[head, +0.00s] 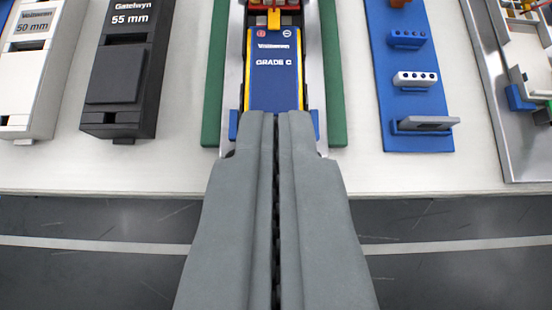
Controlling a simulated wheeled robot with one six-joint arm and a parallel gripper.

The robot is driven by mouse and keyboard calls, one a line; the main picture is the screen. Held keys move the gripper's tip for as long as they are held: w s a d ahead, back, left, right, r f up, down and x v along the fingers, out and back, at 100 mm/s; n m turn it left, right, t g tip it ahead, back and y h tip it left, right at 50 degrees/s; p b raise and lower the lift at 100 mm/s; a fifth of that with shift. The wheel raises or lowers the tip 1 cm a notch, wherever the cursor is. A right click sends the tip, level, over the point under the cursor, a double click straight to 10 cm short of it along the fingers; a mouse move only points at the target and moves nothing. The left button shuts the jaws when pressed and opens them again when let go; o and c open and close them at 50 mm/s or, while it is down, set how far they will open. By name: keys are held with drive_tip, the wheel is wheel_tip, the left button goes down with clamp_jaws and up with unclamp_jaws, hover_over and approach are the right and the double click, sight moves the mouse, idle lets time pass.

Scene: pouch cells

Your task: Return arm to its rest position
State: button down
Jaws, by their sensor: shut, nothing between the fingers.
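My gripper (276,122) is shut and empty, its two long grey fingers side by side and pointing away from me. Past the fingertips is a blue pouch cell (275,85) marked "GRADE C", seated in a metal fixture (313,75) with yellow side strips. The fingertips overlap the near end of the cell in the picture; I cannot tell whether they touch it. The near part of the fixture is hidden behind the fingers.
Left on the white table (180,160) stand a white "50 mm" block (30,60) and a black "55 mm" block (122,70). Green strips (216,90) flank the fixture. Right are a blue board (395,70) with small parts and a metal tray (515,150). The table's front edge crosses below.

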drive_tip(key=shift+s+r, duration=0.1)
idle(0.4)
drive_tip(key=s+r+t, duration=0.3)
drive_tip(key=s+r, duration=0.4)
drive_tip(key=s, duration=0.2)
drive_tip(key=s+r+t, duration=0.4)
drive_tip(key=s+r, duration=0.2)
drive_tip(key=s, duration=0.4)
drive_tip(key=shift+r, duration=0.35)
